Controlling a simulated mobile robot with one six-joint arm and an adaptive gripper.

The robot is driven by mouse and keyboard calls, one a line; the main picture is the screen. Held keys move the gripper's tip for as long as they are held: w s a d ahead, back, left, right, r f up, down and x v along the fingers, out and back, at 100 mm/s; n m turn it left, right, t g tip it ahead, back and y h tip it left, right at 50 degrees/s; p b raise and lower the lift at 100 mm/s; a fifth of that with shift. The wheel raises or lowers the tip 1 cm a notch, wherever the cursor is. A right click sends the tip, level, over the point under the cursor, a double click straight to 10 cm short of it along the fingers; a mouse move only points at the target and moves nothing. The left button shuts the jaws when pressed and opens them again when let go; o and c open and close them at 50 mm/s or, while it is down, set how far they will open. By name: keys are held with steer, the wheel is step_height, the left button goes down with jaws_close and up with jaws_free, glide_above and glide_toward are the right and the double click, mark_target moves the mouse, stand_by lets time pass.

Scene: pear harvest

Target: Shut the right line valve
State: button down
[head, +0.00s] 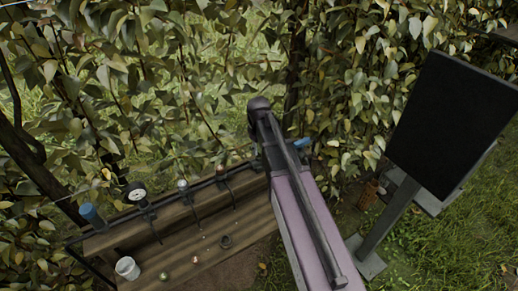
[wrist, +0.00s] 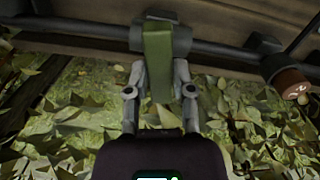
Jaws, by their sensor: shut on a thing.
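In the wrist view a green lever (wrist: 157,62) hangs from a grey fitting (wrist: 160,22) on a dark pipe. My gripper (wrist: 159,80) has one finger on each side of this lever and is shut on it. In the head view the pipe (head: 160,205) runs along a wooden bench, with a blue end piece (head: 91,215) at the left and another blue piece (head: 302,143) beside my arm at the right. My arm hides the gripper and the held lever in the head view. I cannot tell how far the lever is turned.
A gauge (head: 136,192) stands on the pipe, and a white cup (head: 127,268) is on the bench (head: 205,232). A dark panel on a post (head: 455,125) stands at the right. Leafy branches crowd behind the pipe. A brown numbered cap (wrist: 291,82) sits right of the gripper.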

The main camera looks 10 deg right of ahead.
steer(key=shift+m, duration=1.3)
steer(key=shift+w, duration=0.1)
steer(key=shift+c, duration=2.4)
jaws_free()
